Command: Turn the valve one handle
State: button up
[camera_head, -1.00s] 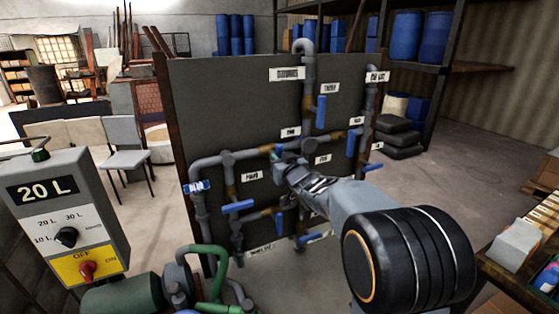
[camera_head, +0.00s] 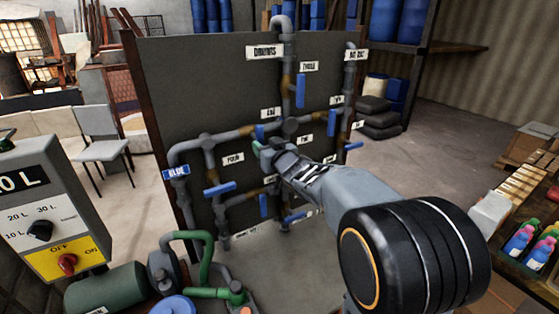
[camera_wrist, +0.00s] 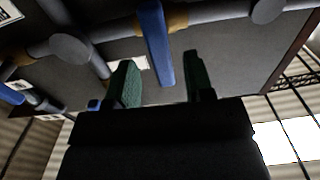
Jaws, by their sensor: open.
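The pipe panel (camera_head: 170,95) stands upright ahead, carrying grey pipes and several blue valve handles. A blue handle (camera_head: 260,131) lies just beyond my gripper (camera_head: 263,148), below a small white label (camera_head: 271,113) that is too blurred to read surely. In the wrist view my gripper (camera_wrist: 160,62) is open, with green fingers spread apart. A blue handle (camera_wrist: 153,30) stands out from a pipe there, its free end between the fingers with gaps on both sides. Nothing is held. My forearm hides part of the lower right panel.
A grey control box (camera_head: 45,205) with knobs stands at the left. A green pump (camera_head: 105,290) with green pipes sits below the panel. Another blue handle (camera_head: 219,189) juts out lower left. A shelf with bottles (camera_head: 525,243) is at the right.

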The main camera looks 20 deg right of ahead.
jog(key=s+d, duration=0.2)
jog(key=s, duration=0.7)
jog(key=shift+s+b, duration=0.35)
jog(key=shift+b, duration=0.05)
